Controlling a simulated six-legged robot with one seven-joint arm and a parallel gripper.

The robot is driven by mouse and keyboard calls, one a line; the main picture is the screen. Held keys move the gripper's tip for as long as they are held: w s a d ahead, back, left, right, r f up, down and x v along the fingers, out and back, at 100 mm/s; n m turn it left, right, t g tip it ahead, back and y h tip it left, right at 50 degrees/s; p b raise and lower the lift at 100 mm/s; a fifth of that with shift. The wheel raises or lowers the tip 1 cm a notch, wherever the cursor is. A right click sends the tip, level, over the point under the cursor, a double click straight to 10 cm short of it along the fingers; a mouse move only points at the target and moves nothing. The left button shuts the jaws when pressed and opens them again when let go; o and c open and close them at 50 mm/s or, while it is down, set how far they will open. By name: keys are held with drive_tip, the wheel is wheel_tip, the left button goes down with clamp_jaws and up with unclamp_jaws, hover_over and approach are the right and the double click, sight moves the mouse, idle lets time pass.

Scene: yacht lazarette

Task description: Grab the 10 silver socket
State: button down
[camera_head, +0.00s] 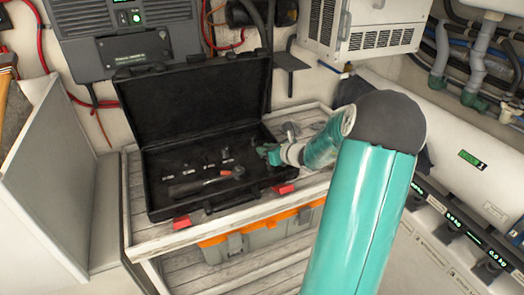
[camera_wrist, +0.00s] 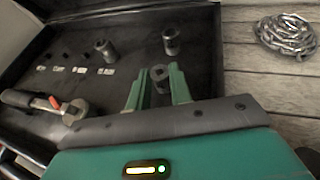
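An open black toolbox (camera_head: 160,205) lies on the wooden shelf, with small sockets and a ratchet in it. In the wrist view, my gripper (camera_wrist: 157,88) has its two green fingers apart. Two other silver sockets stand farther in, one left (camera_wrist: 105,50) and one right (camera_wrist: 171,41). Which socket is the 10 cannot be read. In the head view, my gripper (camera_head: 268,153) is over the right side of the toolbox.
A ratchet with a red-marked handle (camera_wrist: 45,104) lies at the left, beside several white size labels (camera_wrist: 82,70). A metal chain (camera_wrist: 287,34) lies on the planks right of the toolbox. The raised lid (camera_head: 195,100) stands behind. An orange-and-grey case (camera_head: 250,240) sits below the shelf.

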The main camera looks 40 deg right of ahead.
drive_tip(key=shift+r, duration=0.1)
drive_tip(key=shift+r, duration=0.6)
drive_tip(key=s+a+r, duration=0.7)
drive_tip(key=s+r, duration=0.4)
drive_tip(key=shift+s+a+r, duration=0.25)
drive_tip(key=shift+s+r, duration=0.05)
drive_tip(key=shift+s, duration=0.1)
